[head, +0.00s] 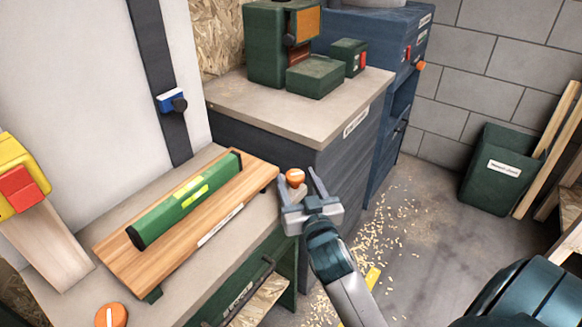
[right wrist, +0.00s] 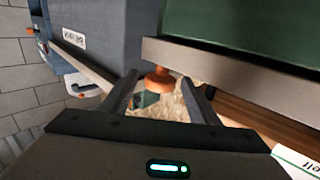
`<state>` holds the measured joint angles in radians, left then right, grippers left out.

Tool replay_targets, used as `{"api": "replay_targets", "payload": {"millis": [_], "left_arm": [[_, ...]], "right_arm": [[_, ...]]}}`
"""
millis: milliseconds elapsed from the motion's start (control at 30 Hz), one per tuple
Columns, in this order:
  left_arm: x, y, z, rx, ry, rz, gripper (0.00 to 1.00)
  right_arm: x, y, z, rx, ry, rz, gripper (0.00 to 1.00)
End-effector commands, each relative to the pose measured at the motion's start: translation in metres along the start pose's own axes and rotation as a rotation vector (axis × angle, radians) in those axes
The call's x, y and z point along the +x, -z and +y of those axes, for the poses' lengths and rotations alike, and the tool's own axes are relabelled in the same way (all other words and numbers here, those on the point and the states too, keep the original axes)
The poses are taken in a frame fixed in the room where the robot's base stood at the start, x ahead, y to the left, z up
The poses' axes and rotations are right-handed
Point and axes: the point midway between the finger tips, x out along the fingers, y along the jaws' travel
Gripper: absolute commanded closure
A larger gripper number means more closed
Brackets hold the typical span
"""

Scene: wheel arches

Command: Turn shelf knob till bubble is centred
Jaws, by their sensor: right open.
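A green spirit level (head: 190,200) with a bright yellow-green vial (head: 190,192) lies along a wooden shelf board (head: 165,247). The bubble is too small to make out. An orange knob (head: 295,177) with a pale mark is beyond the shelf's right end. It also shows in the right wrist view (right wrist: 158,80). My right gripper (head: 297,174) is open, with one finger on each side of this knob; I cannot tell whether they touch it. A second orange knob (head: 110,316) is near the bottom left. My left gripper is not in view.
A grey-topped cabinet (head: 270,108) with green machines stands behind the gripper. A yellow and red block (head: 18,182) on a wooden post is at the left. A green bin (head: 500,172) stands by the wall. The floor between is open, with shavings.

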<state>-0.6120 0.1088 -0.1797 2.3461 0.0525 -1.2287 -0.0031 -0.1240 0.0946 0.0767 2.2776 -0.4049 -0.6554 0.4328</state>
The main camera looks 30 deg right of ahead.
Motion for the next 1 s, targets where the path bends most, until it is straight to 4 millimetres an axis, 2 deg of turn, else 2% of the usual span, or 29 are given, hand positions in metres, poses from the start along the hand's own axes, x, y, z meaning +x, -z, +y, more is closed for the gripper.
{"api": "replay_targets", "payload": {"millis": [100, 300, 500, 767, 800, 933, 967, 1000], "left_arm": [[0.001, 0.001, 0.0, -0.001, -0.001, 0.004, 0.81], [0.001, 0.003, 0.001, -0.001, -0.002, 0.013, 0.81], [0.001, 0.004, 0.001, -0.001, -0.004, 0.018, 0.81], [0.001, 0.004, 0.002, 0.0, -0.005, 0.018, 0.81], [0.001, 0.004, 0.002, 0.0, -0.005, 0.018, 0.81], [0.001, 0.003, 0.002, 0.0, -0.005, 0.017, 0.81], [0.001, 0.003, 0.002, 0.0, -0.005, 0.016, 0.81], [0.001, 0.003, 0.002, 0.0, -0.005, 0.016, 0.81]], "right_arm": [[0.022, 0.0, 0.0, 0.0, 0.001, 0.001, 0.45], [0.045, 0.0, 0.0, 0.0, 0.001, 0.0, 0.45], [0.055, 0.0, 0.0, 0.001, 0.0, 0.0, 0.45], [0.055, 0.0, 0.0, 0.001, 0.0, -0.001, 0.45], [0.055, 0.0, 0.0, 0.001, 0.0, -0.001, 0.49], [0.055, 0.0, 0.0, 0.001, 0.0, 0.0, 0.81], [0.055, 0.0, 0.0, 0.001, 0.0, 0.0, 0.86], [0.055, 0.0, 0.0, 0.001, 0.0, 0.0, 0.86]]}}
